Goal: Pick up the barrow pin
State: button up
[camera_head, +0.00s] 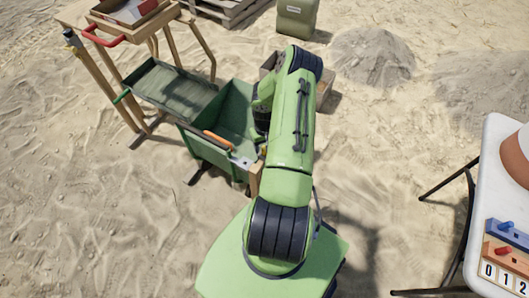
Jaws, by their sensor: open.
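I cannot make out a barrow pin anywhere in the head view. My green arm reaches up the middle of the picture and bends downward at its far end, over the right side of a green open bin (196,146). My gripper's fingers are hidden behind the arm, so I cannot see what lies under them. A tool with an orange handle (217,138) and a pale metal end lies across the bin's near side. The arm covers the right part of the bin's inside.
A dark green tray (172,87) and a wooden stand (98,84) with a red handle are at upper left. A white table (480,262) with coloured blocks is at right. A green container (297,18), a pallet (222,8) and a sand heap (372,56) are behind. Sand at lower left is clear.

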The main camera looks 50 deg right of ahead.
aim_at(265, 153)
notch_tip(265, 153, down, 3)
jog(key=shift+f, duration=0.1)
jog(key=shift+c, duration=0.5)
grip_shut()
